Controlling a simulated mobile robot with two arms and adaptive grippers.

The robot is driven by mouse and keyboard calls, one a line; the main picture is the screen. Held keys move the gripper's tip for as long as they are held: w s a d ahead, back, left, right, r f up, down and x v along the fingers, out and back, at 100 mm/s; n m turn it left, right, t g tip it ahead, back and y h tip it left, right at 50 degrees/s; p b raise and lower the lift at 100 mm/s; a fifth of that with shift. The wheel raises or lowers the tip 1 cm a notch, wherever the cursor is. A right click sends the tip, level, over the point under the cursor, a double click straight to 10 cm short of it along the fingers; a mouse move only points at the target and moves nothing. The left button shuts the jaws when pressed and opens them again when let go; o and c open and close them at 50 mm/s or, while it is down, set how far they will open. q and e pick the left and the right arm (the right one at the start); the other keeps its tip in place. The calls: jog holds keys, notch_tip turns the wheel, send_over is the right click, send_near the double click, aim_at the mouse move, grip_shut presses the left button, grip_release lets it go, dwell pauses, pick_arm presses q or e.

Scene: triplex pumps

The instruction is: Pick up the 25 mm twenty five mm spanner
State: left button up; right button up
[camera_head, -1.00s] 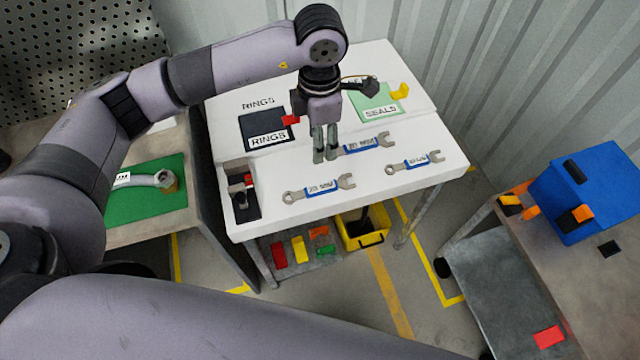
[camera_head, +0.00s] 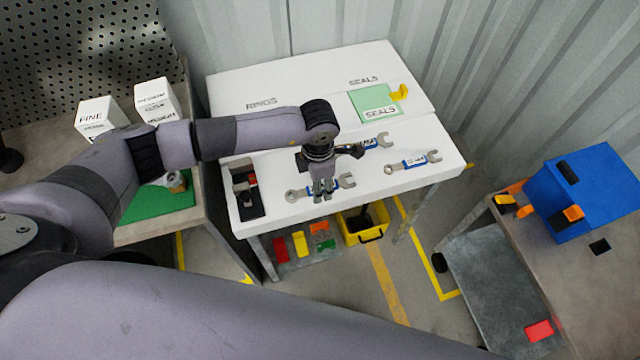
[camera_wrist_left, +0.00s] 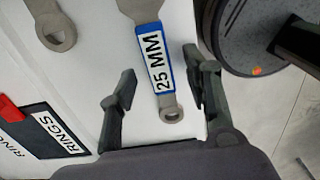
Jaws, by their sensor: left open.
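The 25 mm spanner (camera_wrist_left: 158,65), grey with a blue and white label, lies on the white table (camera_head: 290,87). In the wrist view its ring end is towards my wrist. In the head view it is the front left spanner (camera_head: 295,195), its middle hidden by my left gripper (camera_head: 323,192). My left gripper, also seen in the wrist view (camera_wrist_left: 160,78), is open, pointing down, with one finger on each side of the spanner. I cannot tell the remaining height. My right gripper is out of view.
Two other spanners lie behind (camera_head: 378,141) and to the right (camera_head: 413,163). A black holder (camera_head: 246,195) stands left of the spanner. A green seals mat (camera_head: 370,103) lies at the back. The yellow bin (camera_head: 362,226) is below the table. A blue box (camera_head: 585,190) stands right.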

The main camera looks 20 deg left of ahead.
pick_arm(q)
jog(key=shift+f, duration=0.35)
jog(key=shift+c, duration=0.2)
grip_shut()
